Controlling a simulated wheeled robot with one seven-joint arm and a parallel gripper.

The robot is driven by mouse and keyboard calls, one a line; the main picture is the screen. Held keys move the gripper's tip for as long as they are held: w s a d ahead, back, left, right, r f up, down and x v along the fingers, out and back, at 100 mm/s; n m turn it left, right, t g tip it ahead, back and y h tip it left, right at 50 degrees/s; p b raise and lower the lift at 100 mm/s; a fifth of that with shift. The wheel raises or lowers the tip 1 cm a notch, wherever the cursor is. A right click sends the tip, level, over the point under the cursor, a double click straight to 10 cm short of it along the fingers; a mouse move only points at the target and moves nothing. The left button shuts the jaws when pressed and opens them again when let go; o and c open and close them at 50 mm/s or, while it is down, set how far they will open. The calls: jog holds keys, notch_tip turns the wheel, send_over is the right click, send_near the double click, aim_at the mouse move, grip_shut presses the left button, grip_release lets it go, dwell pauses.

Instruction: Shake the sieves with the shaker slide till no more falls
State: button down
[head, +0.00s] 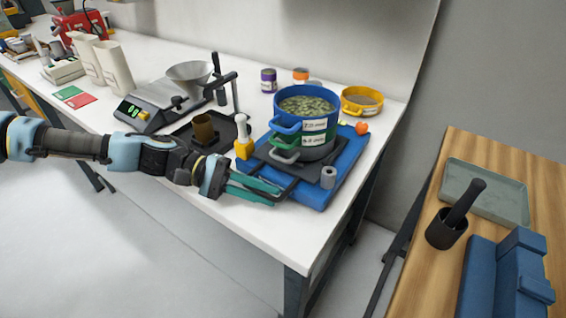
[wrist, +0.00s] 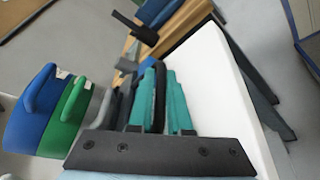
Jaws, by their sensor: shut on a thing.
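The sieve stack has a blue sieve (head: 327,101) on top, a green one (head: 287,141) under it and a grey pan (head: 318,153) at the bottom. Greenish pieces lie in the top sieve. The stack stands upright on the dark shaker slide (head: 262,167), which sits on a blue base (head: 347,168). My gripper (head: 270,194) is at the front left of the slide, its teal fingers shut on the slide's black handle bar. In the wrist view the bar (wrist: 160,88) stands between the fingers, with the blue sieve (wrist: 30,115) and green sieve (wrist: 66,120) to the left.
A scale (head: 150,108) is farther left. A yellow sieve (head: 362,100) and small jars (head: 268,81) stand behind. A grey cylinder (head: 328,177) sits at the front right.

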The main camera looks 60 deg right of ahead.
jog(key=shift+a+f, duration=0.15)
jog(key=shift+a, duration=0.6)
jog(key=shift+d, duration=2.3)
jog(key=shift+a+p, duration=0.45)
jog(key=shift+a, duration=1.85)
